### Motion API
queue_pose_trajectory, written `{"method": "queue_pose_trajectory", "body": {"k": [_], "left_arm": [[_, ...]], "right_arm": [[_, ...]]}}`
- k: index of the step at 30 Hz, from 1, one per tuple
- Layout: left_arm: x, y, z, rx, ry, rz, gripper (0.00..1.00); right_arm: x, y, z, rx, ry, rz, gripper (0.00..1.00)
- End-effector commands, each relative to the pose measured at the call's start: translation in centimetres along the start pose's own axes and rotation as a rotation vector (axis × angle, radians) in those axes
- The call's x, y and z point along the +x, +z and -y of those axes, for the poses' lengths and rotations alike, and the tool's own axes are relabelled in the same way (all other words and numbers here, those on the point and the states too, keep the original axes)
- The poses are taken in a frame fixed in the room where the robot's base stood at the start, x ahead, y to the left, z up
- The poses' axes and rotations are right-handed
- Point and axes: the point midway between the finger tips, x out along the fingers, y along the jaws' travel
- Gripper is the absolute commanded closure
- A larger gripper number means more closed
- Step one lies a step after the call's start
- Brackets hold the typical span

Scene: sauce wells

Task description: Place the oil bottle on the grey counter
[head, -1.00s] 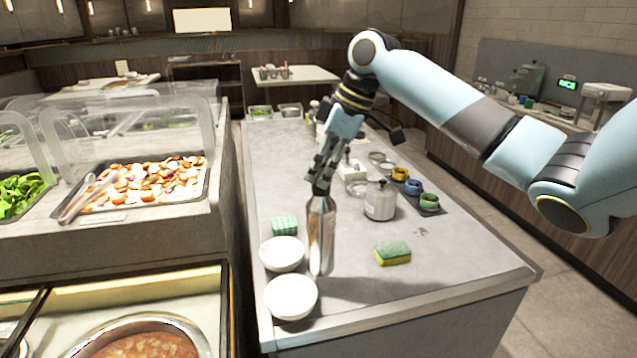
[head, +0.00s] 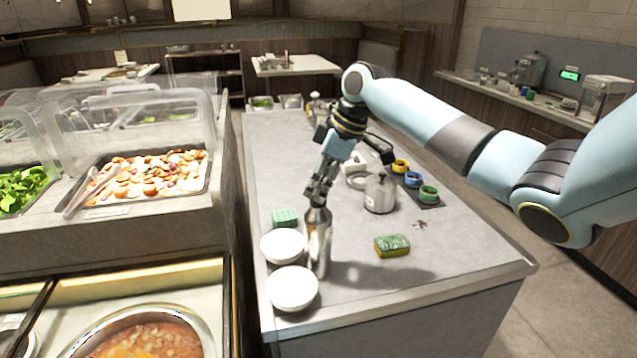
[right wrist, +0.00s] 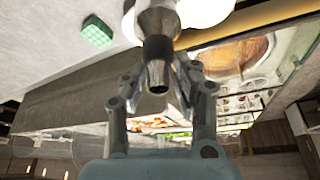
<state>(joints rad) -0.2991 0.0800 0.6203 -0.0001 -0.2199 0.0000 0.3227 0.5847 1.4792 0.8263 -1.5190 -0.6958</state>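The oil bottle (head: 318,245) is a tall steel bottle with a dark collar and a narrow spout. It is upright at the near end of the grey counter (head: 440,262), just right of two white bowls. I cannot tell whether its base touches the counter. My right gripper (head: 320,197) points down at the bottle's top. In the right wrist view, its fingers (right wrist: 158,78) close around the collar of the bottle (right wrist: 157,48), with the spout toward the palm. My left gripper is not in view.
White bowls (head: 292,289) stand close left of the bottle. A green sponge (head: 285,217) lies behind them, and a green-yellow sponge (head: 392,246) lies to the right. A metal pot (head: 380,194) and coloured-ring jars (head: 413,180) stand farther back. The counter's front right is clear.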

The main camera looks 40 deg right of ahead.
Motion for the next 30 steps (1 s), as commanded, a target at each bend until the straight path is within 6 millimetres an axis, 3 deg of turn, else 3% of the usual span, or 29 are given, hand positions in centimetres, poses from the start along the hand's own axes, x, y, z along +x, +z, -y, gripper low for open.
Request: {"method": "queue_pose_trajectory", "body": {"k": [3,14,30], "left_arm": [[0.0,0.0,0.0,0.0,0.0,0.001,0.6],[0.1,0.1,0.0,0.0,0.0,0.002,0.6],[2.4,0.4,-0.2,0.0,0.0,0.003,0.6]], "right_arm": [[0.0,0.0,0.0,0.0,0.0,0.0,0.56],[-0.8,-0.1,-0.1,-0.001,0.003,-0.001,0.56],[-11.1,0.0,-0.1,0.0,0.003,0.0,0.56]]}}
